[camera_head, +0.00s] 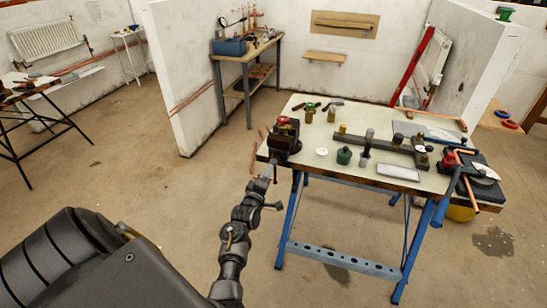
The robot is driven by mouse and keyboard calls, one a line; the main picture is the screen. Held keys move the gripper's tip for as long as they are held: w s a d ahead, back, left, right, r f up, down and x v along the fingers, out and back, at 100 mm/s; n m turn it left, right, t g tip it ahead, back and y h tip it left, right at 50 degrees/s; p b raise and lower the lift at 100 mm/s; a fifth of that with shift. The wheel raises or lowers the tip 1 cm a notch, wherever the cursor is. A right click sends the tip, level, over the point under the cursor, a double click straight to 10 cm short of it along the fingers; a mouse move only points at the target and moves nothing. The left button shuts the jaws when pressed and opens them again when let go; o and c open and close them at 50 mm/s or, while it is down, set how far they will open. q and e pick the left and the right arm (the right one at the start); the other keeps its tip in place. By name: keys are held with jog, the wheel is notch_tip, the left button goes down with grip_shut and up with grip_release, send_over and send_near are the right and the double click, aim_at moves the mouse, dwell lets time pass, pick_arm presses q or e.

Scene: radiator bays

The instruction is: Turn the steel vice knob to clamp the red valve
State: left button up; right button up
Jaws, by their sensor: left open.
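A dark vice (284,142) sits at the left front corner of the pale workbench (300,112). A small red valve (284,121) shows at the top of the vice; whether the jaws touch it is too small to tell. My left arm reaches up from the bottom, and my left gripper (269,170) is open at the near lower side of the vice. The steel vice knob cannot be made out apart from the gripper here, and I cannot tell whether the fingers are around it. My right gripper is out of view.
The bench has blue legs. Several small fittings, a green-topped jar (344,155), a dark rail (378,148) and a grey tray (398,172) lie on it. A white partition (178,75) stands behind left.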

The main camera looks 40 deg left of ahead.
aim_at(274, 161)
pick_arm(q)
jog(key=n, duration=0.2)
jog(key=shift+n, duration=0.4)
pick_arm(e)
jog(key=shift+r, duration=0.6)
pick_arm(q)
jog(key=shift+b+x, duration=0.95)
jog(key=shift+x, duration=1.6)
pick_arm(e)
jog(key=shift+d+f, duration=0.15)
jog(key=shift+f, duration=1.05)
pick_arm(q)
jog(key=shift+c, duration=0.3)
